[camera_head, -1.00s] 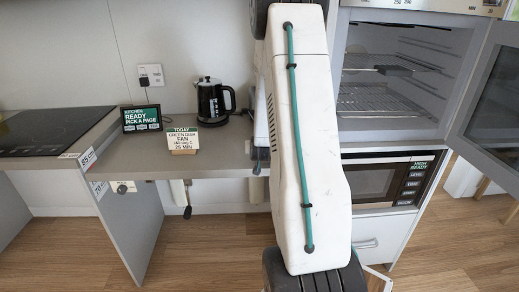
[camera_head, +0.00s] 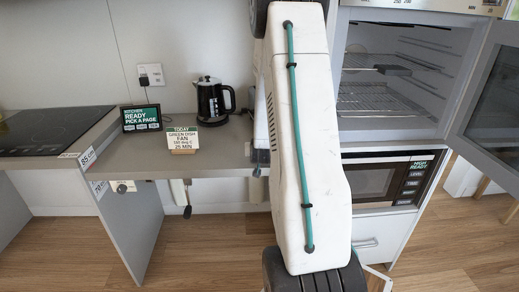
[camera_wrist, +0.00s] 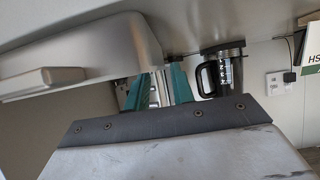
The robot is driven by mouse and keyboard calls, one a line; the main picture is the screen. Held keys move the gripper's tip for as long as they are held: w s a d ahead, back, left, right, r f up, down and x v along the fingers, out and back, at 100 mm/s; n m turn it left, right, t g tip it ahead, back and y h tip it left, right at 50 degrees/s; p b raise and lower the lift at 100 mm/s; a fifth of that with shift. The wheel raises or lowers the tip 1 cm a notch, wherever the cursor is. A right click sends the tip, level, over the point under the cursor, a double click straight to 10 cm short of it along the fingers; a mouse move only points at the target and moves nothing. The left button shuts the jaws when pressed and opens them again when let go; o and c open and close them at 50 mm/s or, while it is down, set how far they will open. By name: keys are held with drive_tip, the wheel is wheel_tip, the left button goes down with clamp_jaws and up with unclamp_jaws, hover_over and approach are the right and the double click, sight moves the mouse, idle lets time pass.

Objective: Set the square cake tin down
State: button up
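The wrist view is upside down. A smooth grey metal form (camera_wrist: 75,50) with a rounded corner and a projecting bar fills its upper left; it looks like the square cake tin, seen only in part. It sits close against the counter surface, but contact is unclear. The teal fingers of my gripper (camera_wrist: 160,90) show beside its corner, beyond my dark bolted wrist edge. A light strip shows between the fingers, and I cannot tell whether it is gripped. In the head view my white arm hides the tin and most of the gripper, at the counter's right end.
A black kettle (camera_head: 212,101) stands on the counter (camera_head: 215,160) left of my arm; it also shows in the wrist view (camera_wrist: 218,70). A recipe card (camera_head: 183,140) and a small screen (camera_head: 141,118) stand further left, beside the hob (camera_head: 45,130). The open oven (camera_head: 400,85) is right.

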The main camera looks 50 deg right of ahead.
drive_tip(key=v, duration=1)
drive_tip(key=w+a+r+n+y, duration=0.1)
drive_tip(key=a+r+n+y, duration=0.25)
drive_tip(key=a, duration=0.75)
drive_tip(key=a+r+n+y, duration=0.25)
drive_tip(key=a+r, duration=0.25)
drive_tip(key=a, duration=0.6)
drive_tip(key=s+a+r+n+g+y, duration=0.1)
drive_tip(key=s+a+r+n+g, duration=0.1)
drive_tip(key=s+a, duration=0.5)
drive_tip(key=s+a+r+n+g+y, duration=0.1)
drive_tip(key=s+a+r+g+y, duration=0.1)
drive_tip(key=s+a+r+g, duration=0.2)
drive_tip(key=s+a, duration=0.3)
drive_tip(key=s, duration=0.4)
drive_tip(key=shift+s+a+r+n+g, duration=0.25)
drive_tip(key=shift+s+r+n+g, duration=0.05)
drive_tip(key=shift+r+n, duration=0.1)
